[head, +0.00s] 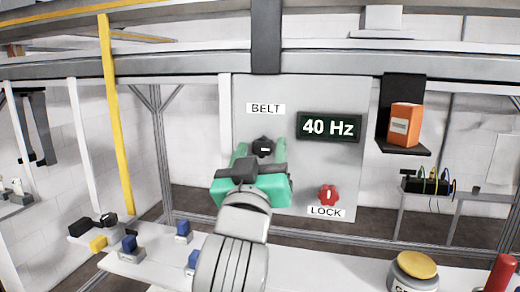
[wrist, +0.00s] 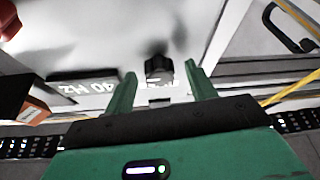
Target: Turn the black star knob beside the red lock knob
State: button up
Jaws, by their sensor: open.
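The black star knob (head: 263,147) is on the grey panel (head: 350,95) under the BELT label (head: 265,109). It also shows in the wrist view (wrist: 158,67), ahead of and between my fingers. The red lock knob (head: 328,195) is lower right on the panel, above the LOCK label (head: 326,212). A red shape at the wrist view's top left corner is probably this knob. My green gripper (head: 263,155) is open, its fingers on either side of the black knob in the picture. I cannot tell whether they touch it; in the wrist view (wrist: 162,80) gaps show on both sides.
A display (head: 329,127) on the panel reads 40 Hz. An orange box (head: 404,125) sits on a black bracket (head: 418,148) to the right. Below, a white bench (head: 335,258) holds blue blocks (head: 183,231) and a yellow-topped button (head: 414,265).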

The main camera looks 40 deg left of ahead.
jog(key=c, duration=1)
jog(key=shift+m, duration=0.4)
jog(key=m+t+h, duration=0.1)
jog(key=m+h, duration=0.1)
jog(key=m, duration=0.2)
jog(key=shift+s+a, duration=0.1)
jog(key=m+t+h+b, duration=0.1)
jog(key=m+h, duration=0.1)
jog(key=m, duration=0.2)
jog(key=shift+h, duration=0.3)
jog(key=m+h+b, duration=0.1)
jog(key=m, duration=0.3)
jog(key=m+h+b, duration=0.1)
jog(key=m+h, duration=0.1)
jog(key=m, duration=0.1)
jog(key=shift+m+h, duration=0.3)
jog(key=shift+m, duration=0.1)
jog(key=shift+r, duration=0.1)
